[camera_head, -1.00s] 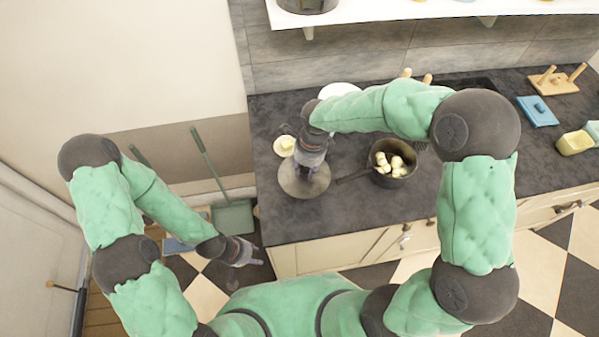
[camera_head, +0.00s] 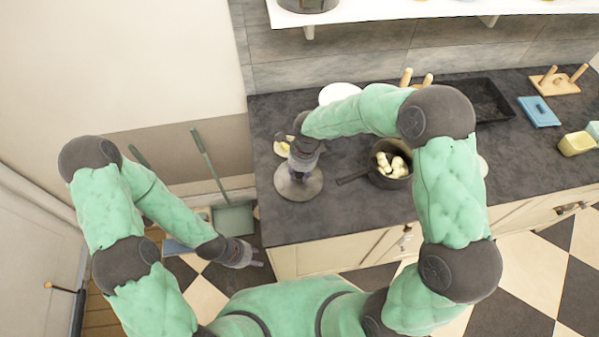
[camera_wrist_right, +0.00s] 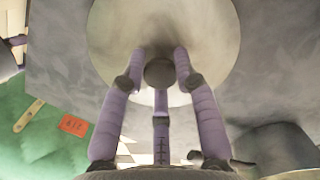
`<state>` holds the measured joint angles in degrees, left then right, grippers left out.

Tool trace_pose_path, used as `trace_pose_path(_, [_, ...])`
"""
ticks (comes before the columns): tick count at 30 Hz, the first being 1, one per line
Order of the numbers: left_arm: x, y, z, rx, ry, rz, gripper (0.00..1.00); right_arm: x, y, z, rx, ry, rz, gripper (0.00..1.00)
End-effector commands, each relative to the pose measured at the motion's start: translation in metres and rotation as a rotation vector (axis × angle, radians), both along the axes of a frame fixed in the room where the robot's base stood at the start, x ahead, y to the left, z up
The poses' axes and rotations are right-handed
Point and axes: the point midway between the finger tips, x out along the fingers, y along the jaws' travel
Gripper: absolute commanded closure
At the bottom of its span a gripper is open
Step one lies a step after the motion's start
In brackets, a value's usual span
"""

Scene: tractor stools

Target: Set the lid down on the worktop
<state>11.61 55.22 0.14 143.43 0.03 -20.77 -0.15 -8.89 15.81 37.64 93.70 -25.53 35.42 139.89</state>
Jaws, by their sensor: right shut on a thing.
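The lid (camera_head: 312,187) is a flat, round grey disc at the left end of the dark worktop (camera_head: 330,223), left of the pot. My right gripper (camera_head: 298,173) is above it, shut on its dark knob (camera_wrist_right: 160,72). In the right wrist view the lid (camera_wrist_right: 113,40) fills the upper middle, with the fingers around the knob. The lid looks level and low over the worktop; I cannot tell if it touches. My left gripper (camera_head: 247,256) hangs away from the worktop, near the floor at the left; its finger opening is too small to read.
A dark pot (camera_head: 388,181) with pale pieces inside stands right of the lid, its handle pointing at the lid. A small yellow item (camera_head: 282,148) and a white plate (camera_head: 338,94) are behind. A black tray (camera_head: 488,100) lies further right. The worktop's front left is clear.

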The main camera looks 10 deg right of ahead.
Motion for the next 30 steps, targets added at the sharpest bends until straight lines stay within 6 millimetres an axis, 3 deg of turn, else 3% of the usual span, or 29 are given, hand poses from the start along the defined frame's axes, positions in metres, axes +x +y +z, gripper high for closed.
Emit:
trace_pose_path(2, [0.000, 0.000, -0.004, 0.000, 0.000, 0.000, 0.60, 0.000, 0.000, -0.003, 0.000, 0.000, 0.000, 1.00])
trace_pose_path(3, [0.000, 0.000, -0.003, 0.000, 0.000, 0.000, 0.60, 0.000, 0.000, -0.002, 0.000, 0.000, 0.000, 0.61])
trace_pose_path(5, [0.000, 0.000, -0.002, 0.000, 0.000, 0.000, 0.60, 0.000, 0.000, -0.002, 0.000, 0.000, 0.000, 0.45])
trace_pose_path(18, [0.000, 0.000, 0.002, 0.000, 0.000, 0.000, 0.60, 0.000, 0.000, 0.002, 0.000, 0.001, 0.000, 0.45])
trace_pose_path(23, [0.000, 0.000, 0.005, 0.000, 0.000, 0.000, 0.60, 0.000, -0.002, 0.026, 0.001, -0.004, -0.001, 0.45])
trace_pose_path(30, [0.000, 0.000, 0.011, 0.000, 0.000, 0.000, 0.60, -0.002, -0.007, 0.075, 0.001, -0.004, -0.001, 0.45])
